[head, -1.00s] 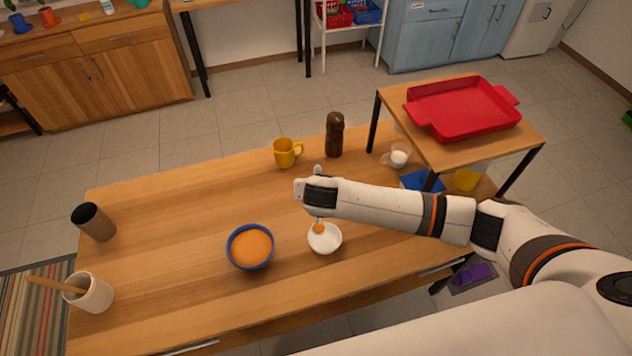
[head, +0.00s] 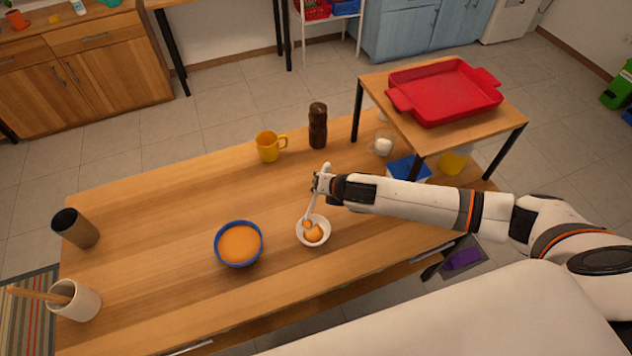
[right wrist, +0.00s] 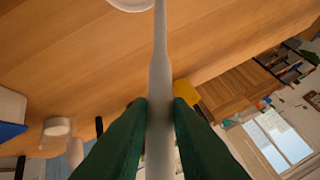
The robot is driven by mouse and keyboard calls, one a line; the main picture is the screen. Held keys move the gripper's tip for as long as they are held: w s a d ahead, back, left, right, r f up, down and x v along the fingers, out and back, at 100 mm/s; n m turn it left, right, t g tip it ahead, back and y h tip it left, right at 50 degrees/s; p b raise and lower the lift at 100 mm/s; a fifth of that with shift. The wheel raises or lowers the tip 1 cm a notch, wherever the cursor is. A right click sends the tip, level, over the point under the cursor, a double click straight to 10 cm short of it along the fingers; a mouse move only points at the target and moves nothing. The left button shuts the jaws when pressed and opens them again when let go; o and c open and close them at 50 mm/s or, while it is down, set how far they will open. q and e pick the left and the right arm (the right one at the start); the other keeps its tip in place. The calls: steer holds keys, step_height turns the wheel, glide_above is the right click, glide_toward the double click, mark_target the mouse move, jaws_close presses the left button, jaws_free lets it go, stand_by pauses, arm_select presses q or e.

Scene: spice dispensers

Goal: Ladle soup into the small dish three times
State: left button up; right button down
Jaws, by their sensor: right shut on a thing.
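A blue bowl of orange soup (head: 239,244) stands on the table. The small white dish (head: 300,236) is to its right, with some orange soup in it. My right gripper (head: 322,184) is shut on the ladle's pale handle (head: 313,205), above and behind the dish. The handle runs down from the gripper, and the ladle's orange-coloured head (head: 308,225) is over or in the dish; I cannot tell if it touches. In the right wrist view the handle (right wrist: 160,90) stands between dark green fingers, and the dish's rim (right wrist: 130,3) shows at the top edge. My left gripper is out of view.
A yellow mug (head: 268,147) and a dark brown grinder (head: 318,126) stand behind the dish. A raised shelf with a red tray (head: 445,92) is at the right. The table's left middle is clear.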

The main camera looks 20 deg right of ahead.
steer(key=s+d+f+m+t+y+b, duration=0.2)
steer(key=d+f+y+b, duration=0.6)
steer(key=b, duration=1.3)
steer(key=shift+d+f+m+t, duration=0.7)
steer(key=shift+m+t, duration=0.6)
steer(key=shift+m, duration=0.4)
steer(key=shift+b, duration=0.3)
